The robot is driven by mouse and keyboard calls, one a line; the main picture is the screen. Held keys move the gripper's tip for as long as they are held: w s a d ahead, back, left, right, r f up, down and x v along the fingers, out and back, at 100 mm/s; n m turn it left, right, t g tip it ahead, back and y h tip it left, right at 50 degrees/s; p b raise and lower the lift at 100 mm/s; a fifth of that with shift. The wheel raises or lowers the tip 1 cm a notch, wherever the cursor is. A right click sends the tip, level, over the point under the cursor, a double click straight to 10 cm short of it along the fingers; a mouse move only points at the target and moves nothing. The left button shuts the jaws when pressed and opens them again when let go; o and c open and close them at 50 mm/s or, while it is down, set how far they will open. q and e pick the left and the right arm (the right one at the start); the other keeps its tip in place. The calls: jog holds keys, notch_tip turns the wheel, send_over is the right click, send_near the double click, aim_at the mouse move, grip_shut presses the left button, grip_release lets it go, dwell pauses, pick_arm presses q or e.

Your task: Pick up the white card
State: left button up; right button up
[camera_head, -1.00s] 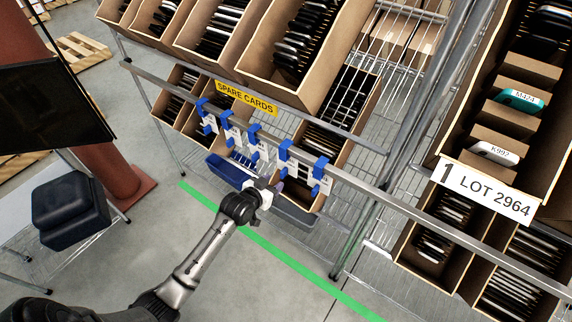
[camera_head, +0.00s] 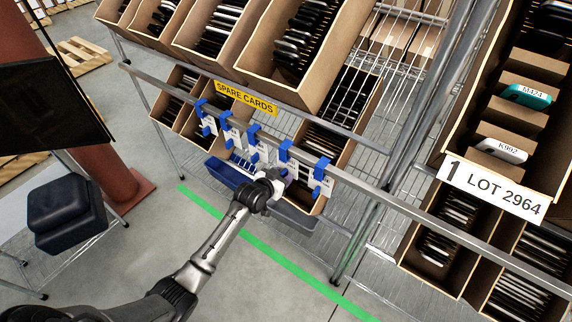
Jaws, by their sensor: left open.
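Several white cards hang in a row from blue clips on the metal rail under the yellow "SPARE CARDS" label (camera_head: 245,98). One white card (camera_head: 209,125) is at the left end of the row, and another white card (camera_head: 325,186) is at the right end. My left gripper (camera_head: 278,180) is open, just below and in front of the row, by the white card (camera_head: 290,168) second from the right. It partly covers that card's lower part; I cannot tell whether it touches it. My right gripper is not in view.
A blue bin (camera_head: 226,174) and a grey bin (camera_head: 290,215) sit low behind my left gripper. Tilted cartons of dark items fill the rack above and to the right. The metal rail (camera_head: 400,205) runs across the front. The floor by the green line is clear.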

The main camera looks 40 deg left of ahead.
pick_arm(q)
grip_shut()
dwell(0.5)
